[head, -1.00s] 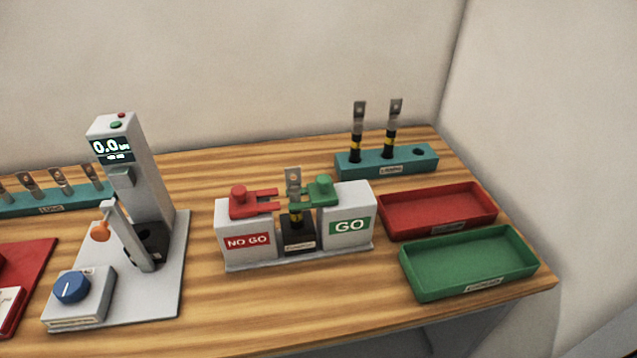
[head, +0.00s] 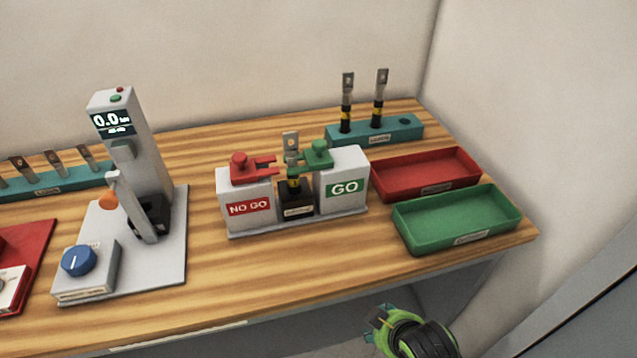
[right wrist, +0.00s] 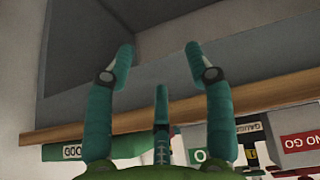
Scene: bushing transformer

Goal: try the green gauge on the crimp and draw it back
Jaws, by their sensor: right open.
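The green gauge (head: 318,152) sits on the white GO block (head: 343,180), its fork pointing left at the crimped terminal. The terminal (head: 291,150) stands upright in a black holder (head: 297,204) between the two blocks. I cannot tell whether the fork tips touch it. The red gauge (head: 240,165) sits on the NO GO block (head: 247,200) at the left. My right gripper (head: 380,318) is low in front of the table edge, below the green tray. In the right wrist view its fingers (right wrist: 160,52) are spread and empty. My left gripper is not in view.
Red tray (head: 428,188) and green tray (head: 455,228) lie right of the gauge blocks. A teal rack (head: 378,133) with two terminals stands behind. A tester (head: 130,170) with a lever and blue knob stands left. The wood in front of the blocks is clear.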

